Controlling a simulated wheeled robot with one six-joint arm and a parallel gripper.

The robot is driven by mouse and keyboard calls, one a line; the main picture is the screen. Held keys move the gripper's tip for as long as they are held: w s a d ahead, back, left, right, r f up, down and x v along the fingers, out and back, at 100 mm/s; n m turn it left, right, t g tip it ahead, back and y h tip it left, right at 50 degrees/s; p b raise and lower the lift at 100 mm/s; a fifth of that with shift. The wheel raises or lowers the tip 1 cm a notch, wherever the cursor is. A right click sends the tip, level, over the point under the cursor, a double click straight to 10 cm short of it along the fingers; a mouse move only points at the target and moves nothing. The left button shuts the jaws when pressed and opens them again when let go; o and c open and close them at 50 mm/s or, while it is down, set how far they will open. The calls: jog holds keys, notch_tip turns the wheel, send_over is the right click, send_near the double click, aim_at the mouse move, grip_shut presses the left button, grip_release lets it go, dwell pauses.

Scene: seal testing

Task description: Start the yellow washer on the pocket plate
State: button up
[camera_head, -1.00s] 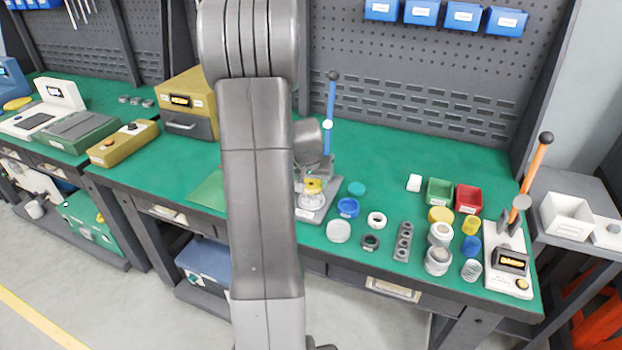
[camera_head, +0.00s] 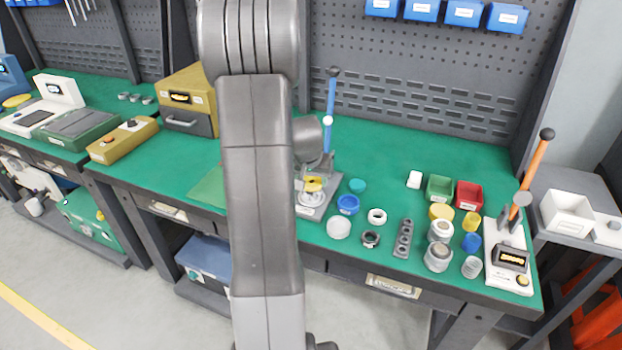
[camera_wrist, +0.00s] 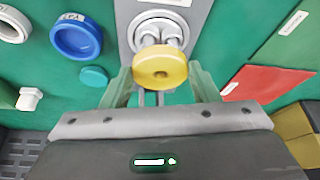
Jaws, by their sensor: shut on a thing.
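The washer also shows in the head view (camera_head: 314,184), just right of my arm. The pocket plate (camera_wrist: 158,33), a grey round metal piece on a light base, lies beyond the washer in the wrist view. The washer overlaps its near edge in that picture; I cannot tell whether they touch. In the head view, the plate (camera_head: 309,200) is partly hidden by my arm.
A blue-handled lever (camera_head: 330,110) rises just behind the plate. A blue ring (camera_head: 348,205), teal cap (camera_head: 357,186) and white disc (camera_head: 338,228) stand close on its right.

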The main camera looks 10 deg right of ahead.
jog(key=shift+f+b, duration=0.3)
jog(key=o, duration=0.8)
jog(key=shift+o, duration=0.2)
jog(key=shift+r, duration=0.1)
jog(key=shift+r+p, duration=2.25)
jog(key=shift+r, duration=1.2)
jog(key=shift+f, duration=0.1)
notch_tip(320, 180, down, 7)
jog(key=b, duration=0.4)
jog(key=shift+b, duration=0.3)
